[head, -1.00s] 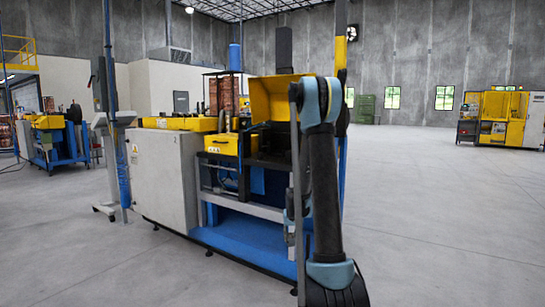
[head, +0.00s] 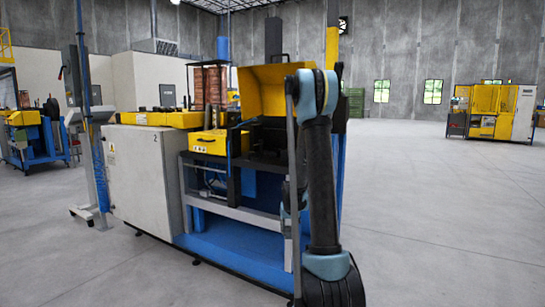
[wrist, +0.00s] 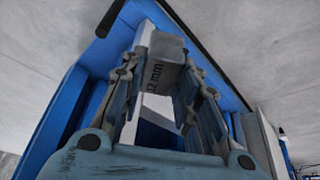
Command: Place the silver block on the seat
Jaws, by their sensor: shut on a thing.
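In the wrist view, my gripper (wrist: 158,72) is shut on the silver block (wrist: 165,47), a grey piece marked "12 mm", held between the fingertips. Blue and pale machine parts show behind and below it; I cannot tell its distance from them. In the head view, my arm stands in front of the right part of the blue, white and yellow machine (head: 258,248), and the block cannot be made out there. I cannot pick out the seat for certain in either view.
The machine has a white cabinet (head: 148,175), a raised yellow cover (head: 262,92) and a yellow box (head: 208,143). A grey post stand (head: 84,130) is at its left. Another yellow machine (head: 490,112) stands far right. The grey floor (head: 430,215) at right is open.

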